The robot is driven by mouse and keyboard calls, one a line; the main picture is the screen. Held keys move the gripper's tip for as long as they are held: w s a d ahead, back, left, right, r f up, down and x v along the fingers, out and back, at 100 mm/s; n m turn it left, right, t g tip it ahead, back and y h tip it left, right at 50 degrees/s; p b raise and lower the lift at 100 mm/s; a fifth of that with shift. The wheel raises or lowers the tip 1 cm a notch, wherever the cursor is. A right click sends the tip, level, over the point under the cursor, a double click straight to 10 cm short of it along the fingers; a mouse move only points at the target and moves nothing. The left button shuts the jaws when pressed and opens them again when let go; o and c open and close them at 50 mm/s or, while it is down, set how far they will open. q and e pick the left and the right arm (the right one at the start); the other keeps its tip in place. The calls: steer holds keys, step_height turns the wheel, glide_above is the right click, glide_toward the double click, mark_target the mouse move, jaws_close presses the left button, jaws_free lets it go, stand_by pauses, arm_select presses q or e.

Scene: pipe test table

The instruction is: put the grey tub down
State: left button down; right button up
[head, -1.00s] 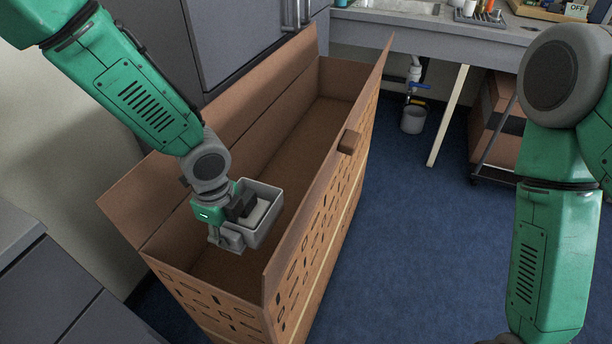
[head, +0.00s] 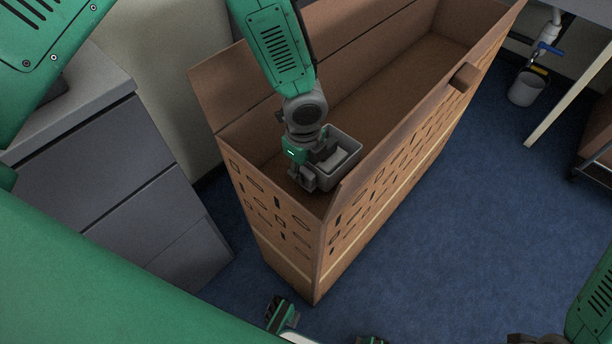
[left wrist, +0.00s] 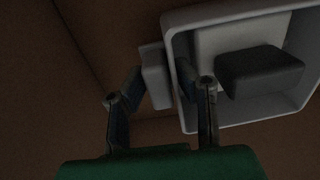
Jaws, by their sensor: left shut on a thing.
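The grey tub (head: 349,166) is a small open square tub at the near end of the tall cardboard box (head: 349,237), within its walls. My left gripper (head: 313,170) is shut on the tub's left wall, with one finger inside and one outside. Green and dark parts at the bottom edge of the head view may be my right gripper.
The box walls stand close around the tub, and the box's far part is empty. Grey drawers (head: 110,180) stand to the left. Blue floor (head: 470,220) is clear to the right.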

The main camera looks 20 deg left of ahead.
arm_select(q)
step_height(320, 180, down, 3)
steer(key=shift+a+b, duration=0.15)
steer(key=shift+b, duration=0.15)
steer(key=c, duration=1.3)
jaws_free()
steer(key=shift+d, duration=0.2)
steer(key=shift+r, duration=0.1)
step_height(320, 180, up, 12)
steer(key=p, duration=0.2)
steer(key=shift+p, duration=0.4)
